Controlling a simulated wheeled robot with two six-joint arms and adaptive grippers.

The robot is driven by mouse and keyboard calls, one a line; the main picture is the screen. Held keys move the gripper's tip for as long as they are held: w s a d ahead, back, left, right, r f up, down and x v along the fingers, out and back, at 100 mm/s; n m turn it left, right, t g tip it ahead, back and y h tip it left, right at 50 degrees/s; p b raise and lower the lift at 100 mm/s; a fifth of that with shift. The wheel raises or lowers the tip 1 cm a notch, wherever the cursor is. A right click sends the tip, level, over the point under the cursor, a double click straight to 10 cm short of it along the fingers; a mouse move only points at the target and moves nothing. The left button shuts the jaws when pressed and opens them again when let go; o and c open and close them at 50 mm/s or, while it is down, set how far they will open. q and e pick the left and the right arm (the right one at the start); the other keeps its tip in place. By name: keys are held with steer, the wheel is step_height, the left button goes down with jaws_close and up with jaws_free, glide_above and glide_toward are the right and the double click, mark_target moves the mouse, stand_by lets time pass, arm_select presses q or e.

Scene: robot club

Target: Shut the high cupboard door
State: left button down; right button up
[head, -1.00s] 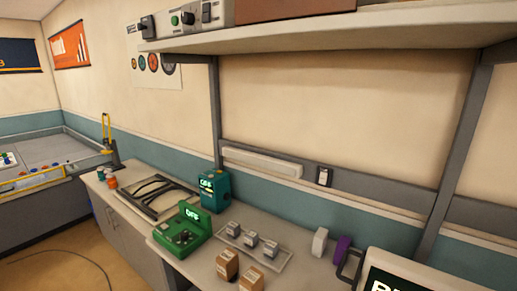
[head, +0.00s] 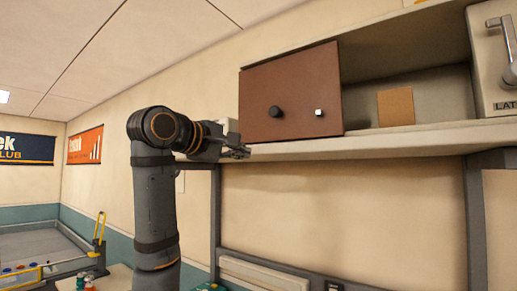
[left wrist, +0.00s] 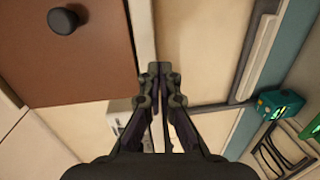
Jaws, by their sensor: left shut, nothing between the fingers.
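The brown cupboard door (head: 300,85) stands on the high shelf at the upper middle of the head view. It has a dark round knob (head: 276,112) and a small pale square (head: 319,112) on its face. To its right the cupboard is open, and a tan block (head: 396,106) shows inside. My left gripper (head: 242,153) is shut and empty, just below the door's lower left corner, by the shelf edge. The left wrist view shows the gripper (left wrist: 160,72) beside the shelf's pale edge, with the door (left wrist: 60,65) and knob (left wrist: 63,20) at upper left, apart from the fingers.
The high shelf (head: 400,138) runs under the cupboard, and a grey post (head: 475,220) stands below it. A pale panel with a lever handle (head: 500,40) is at the far right. The space in front of the door looks clear.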

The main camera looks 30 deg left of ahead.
arm_select(q)
steer(key=s+a+r+n+t, duration=0.1)
steer(key=s+a+r+n, duration=0.1)
steer(key=s+r, duration=0.65)
steer(key=p, duration=0.6)
glide_toward(271, 117)
steer(key=w+a, duration=0.3)
steer(key=a, duration=0.1)
steer(key=d, duration=0.1)
steer(key=w+d+p, duration=0.1)
steer(key=d, duration=0.1)
steer(key=shift+w+d+h+p, duration=0.1)
steer(key=shift+w+h+p, duration=0.2)
steer(key=shift+h, duration=0.1)
steer(key=shift+s+d, duration=0.25)
steer(key=shift+d, duration=0.3)
steer(key=shift+w+a+f, duration=0.1)
steer(key=shift+a, duration=0.05)
